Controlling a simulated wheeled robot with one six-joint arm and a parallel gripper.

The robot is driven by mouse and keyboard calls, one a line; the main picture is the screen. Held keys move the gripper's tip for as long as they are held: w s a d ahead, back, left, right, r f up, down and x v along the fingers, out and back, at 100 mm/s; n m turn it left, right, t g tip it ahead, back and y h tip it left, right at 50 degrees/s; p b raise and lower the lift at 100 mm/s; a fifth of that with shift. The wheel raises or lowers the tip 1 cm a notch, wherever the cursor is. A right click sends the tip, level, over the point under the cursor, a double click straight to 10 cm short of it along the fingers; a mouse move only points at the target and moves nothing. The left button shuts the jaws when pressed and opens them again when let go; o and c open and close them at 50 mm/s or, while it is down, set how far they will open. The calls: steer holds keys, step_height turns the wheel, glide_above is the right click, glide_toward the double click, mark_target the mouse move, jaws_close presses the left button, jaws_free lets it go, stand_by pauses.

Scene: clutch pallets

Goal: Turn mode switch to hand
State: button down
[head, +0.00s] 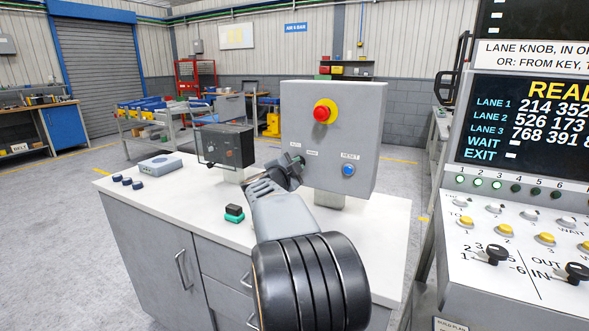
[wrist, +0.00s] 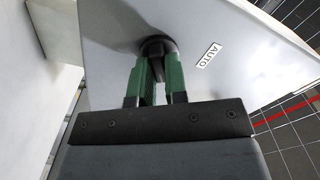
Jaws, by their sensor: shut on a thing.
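The grey control box (head: 300,110) stands on the white bench top. The mode switch is a black knob on its front face; it shows in the wrist view (wrist: 157,48) between my fingertips. My gripper (head: 291,166) is shut on this knob, with its green fingers (wrist: 156,80) on either side of the grip. In the head view the HAND label (head: 312,153) sits just right of my gripper. I cannot tell which mark the knob points to, as the fingers hide much of it.
A red emergency stop (head: 321,112) on a yellow ring is above the switch, and a blue reset button (head: 348,170) is to its right. A dark meter box (head: 227,146) stands left of my gripper. A lane console (head: 520,215) is at the right.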

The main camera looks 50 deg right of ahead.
stand_by(0.6)
steer(key=c, duration=1.1)
jaws_free()
steer(key=shift+c, duration=0.2)
steer(key=v, duration=1.4)
steer(key=shift+p, duration=0.35)
steer(key=shift+d, duration=0.15)
